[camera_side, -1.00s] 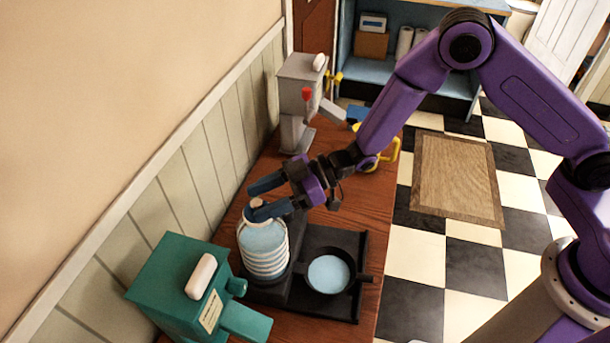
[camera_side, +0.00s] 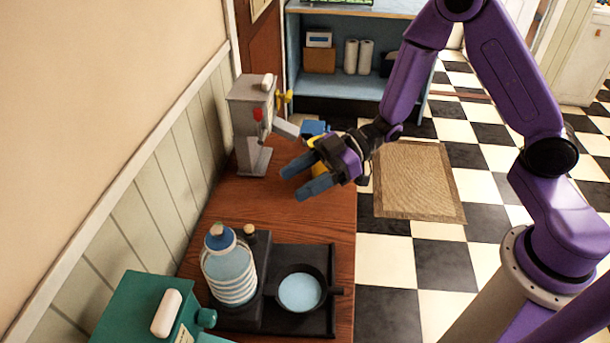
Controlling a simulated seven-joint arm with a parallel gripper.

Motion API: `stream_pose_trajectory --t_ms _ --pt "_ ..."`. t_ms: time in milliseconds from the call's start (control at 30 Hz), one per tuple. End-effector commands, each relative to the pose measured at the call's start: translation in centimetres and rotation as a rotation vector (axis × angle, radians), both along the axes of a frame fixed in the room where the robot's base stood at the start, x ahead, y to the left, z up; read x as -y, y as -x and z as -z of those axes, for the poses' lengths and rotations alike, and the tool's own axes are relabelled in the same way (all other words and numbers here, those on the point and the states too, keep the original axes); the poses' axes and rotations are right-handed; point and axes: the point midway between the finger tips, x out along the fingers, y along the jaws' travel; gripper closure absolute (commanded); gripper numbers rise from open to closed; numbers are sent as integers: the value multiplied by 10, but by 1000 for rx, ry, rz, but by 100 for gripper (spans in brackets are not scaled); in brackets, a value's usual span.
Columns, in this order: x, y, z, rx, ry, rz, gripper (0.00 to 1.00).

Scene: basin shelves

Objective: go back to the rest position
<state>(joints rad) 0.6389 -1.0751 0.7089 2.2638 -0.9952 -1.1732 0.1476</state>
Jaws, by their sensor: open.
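My gripper (camera_side: 306,177) is open and empty. Its two blue fingers are apart and point to the left, above the wooden counter (camera_side: 262,207). My purple arm reaches in from the right.
A round pan with light-blue contents (camera_side: 300,292) sits on a black tray (camera_side: 318,323). A teal machine (camera_side: 135,307) stands at the front left. A grey machine with a red knob (camera_side: 251,120) stands at the back, close to my gripper. A blue shelf (camera_side: 340,85) is behind.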

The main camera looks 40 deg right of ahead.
Motion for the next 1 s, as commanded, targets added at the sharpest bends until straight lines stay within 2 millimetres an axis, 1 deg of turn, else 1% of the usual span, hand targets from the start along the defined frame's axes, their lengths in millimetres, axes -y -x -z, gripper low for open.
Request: stream_pose_trajectory --t_ms 133,367,467,633,767,867,1000 --pt "6 2 -2 0 0 0 44" --pt "7 2 -2 1 2 0 44" --pt "6 1 -3 10 29 9 44" --pt "6 1 -6 52 180 70 44" --pt "14 5 -12 74 337 145 44" --pt "24 13 -18 68 449 204 44" --pt "44 33 -27 35 595 276 44"
